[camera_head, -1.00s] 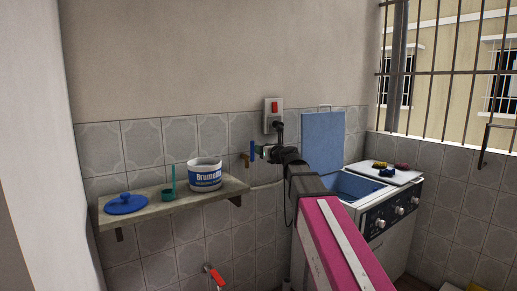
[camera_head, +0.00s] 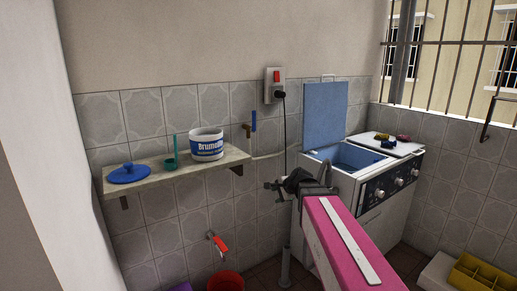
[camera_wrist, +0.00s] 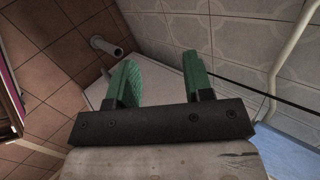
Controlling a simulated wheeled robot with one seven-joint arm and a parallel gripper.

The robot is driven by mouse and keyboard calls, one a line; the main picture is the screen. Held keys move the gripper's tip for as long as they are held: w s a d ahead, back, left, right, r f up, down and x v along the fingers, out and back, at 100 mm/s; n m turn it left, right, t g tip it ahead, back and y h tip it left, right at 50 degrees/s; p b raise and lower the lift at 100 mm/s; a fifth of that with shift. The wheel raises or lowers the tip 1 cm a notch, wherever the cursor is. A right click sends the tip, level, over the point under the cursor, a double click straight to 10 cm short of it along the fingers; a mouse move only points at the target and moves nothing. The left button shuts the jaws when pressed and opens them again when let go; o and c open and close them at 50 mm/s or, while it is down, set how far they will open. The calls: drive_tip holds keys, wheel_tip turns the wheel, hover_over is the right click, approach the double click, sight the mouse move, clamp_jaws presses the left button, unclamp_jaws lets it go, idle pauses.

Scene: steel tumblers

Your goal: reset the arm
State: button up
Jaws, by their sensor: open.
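My gripper (camera_head: 275,187) is in front of the tiled wall, left of the washing machine, and looks small and dark in the head view. In the wrist view my gripper (camera_wrist: 160,78) shows two green fingers spread apart with nothing between them. My arm with its pink casing reaches in from the lower right of the head view. The fingers point toward the lower wall and floor and touch nothing that I can see.
A washing machine (camera_head: 343,200) with a raised blue lid (camera_head: 325,115) stands just right of my gripper. A shelf (camera_head: 222,166) at left holds a white tub (camera_head: 206,150), a green ladle (camera_head: 170,163) and a blue lid (camera_head: 129,174). A red bucket (camera_head: 226,281) stands below.

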drive_tip(key=s+d+f+n+g+h, duration=0.2)
drive_tip(key=s+d+f+n, duration=0.3)
drive_tip(key=s+f, duration=0.3)
drive_tip(key=s+d+f+n+g+h, duration=0.3)
drive_tip(key=s+d+f+n+g, duration=0.1)
drive_tip(key=s+f+n, duration=0.3)
wheel_tip(320, 180, down, 2)
drive_tip(key=shift+s+d+f+n+g+h, duration=0.2)
drive_tip(key=shift+s+d+n+g+h, duration=0.15)
drive_tip(key=shift+s+d, duration=0.7)
drive_tip(key=shift+s+a, duration=0.2)
drive_tip(key=shift+a, duration=0.15)
